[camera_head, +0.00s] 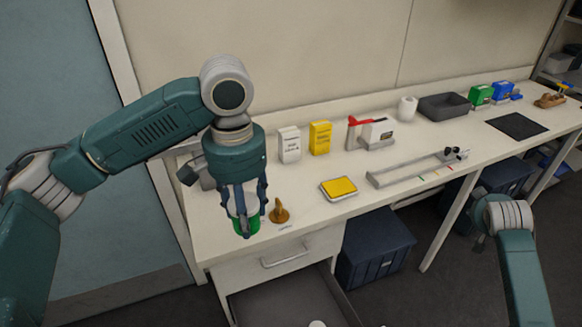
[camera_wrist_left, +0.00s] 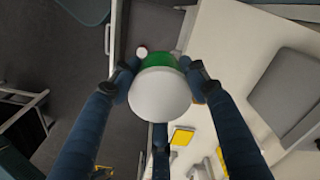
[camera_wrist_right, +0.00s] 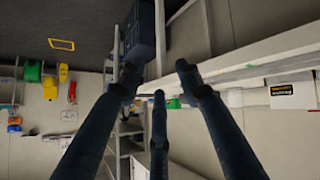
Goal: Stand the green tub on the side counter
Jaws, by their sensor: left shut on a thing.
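The green tub (camera_head: 251,225) is between the fingers of my left gripper (camera_head: 244,219), at the near left end of the long pale counter (camera_head: 300,215). In the left wrist view the tub shows its round white lid (camera_wrist_left: 160,95) and green side, with the fingers shut around it. The tub looks upright; I cannot tell whether its base touches the counter. My right gripper (camera_wrist_right: 158,84) is open and empty, off the counter's front at the right in the head view.
A tan cone-shaped object (camera_head: 279,212) stands right beside the tub. A yellow-topped tray (camera_head: 339,188), white box (camera_head: 290,145), yellow box (camera_head: 320,138) and metal rail fixture (camera_head: 415,168) stand farther along. An open drawer (camera_head: 290,300) and blue crate (camera_head: 375,250) are below.

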